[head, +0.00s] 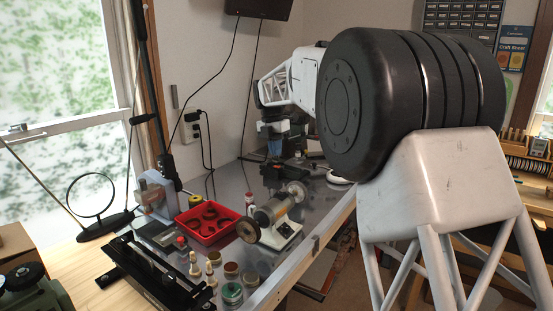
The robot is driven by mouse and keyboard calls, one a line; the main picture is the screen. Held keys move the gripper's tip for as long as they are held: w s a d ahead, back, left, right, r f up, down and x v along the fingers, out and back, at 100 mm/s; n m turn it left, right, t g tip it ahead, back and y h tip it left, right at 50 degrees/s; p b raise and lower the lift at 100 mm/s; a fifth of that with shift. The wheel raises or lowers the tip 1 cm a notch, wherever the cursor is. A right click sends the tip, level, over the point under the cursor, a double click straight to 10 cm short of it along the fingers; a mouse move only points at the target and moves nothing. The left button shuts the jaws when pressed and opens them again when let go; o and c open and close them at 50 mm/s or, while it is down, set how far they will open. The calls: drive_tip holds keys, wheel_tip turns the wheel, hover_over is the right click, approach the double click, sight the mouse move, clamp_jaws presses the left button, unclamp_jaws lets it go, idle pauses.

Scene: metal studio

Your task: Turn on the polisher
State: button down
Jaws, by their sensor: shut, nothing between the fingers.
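The polisher (271,213) stands on the metal-topped bench in the head view, right of the red tray. It has a pale motor body on a light base, with a round wheel at each end. Its switch is too small to make out, and I cannot tell whether the wheels are turning. My gripper (275,151) is small, behind and above the polisher at the far end of the bench, clearly apart from it. It points down, shut and empty. My large arm links fill the right side and hide part of the room.
A red tray (208,223) with dark items sits left of the polisher. Small jars and pegs (231,271) stand in front, beside a black metal tool (155,272). A ring on a stand (91,198) is near the window. Bare bench top (232,183) shows behind the polisher.

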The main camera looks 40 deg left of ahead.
sight(284, 193)
drive_tip(key=shift+r, duration=0.25)
drive_tip(key=shift+d+r, duration=0.15)
drive_tip(key=shift+d, duration=0.5)
drive_tip(key=f, duration=0.4)
drive_tip(key=d+f, duration=0.1)
drive_tip(key=f, duration=0.9)
drive_tip(key=shift+d, duration=0.35)
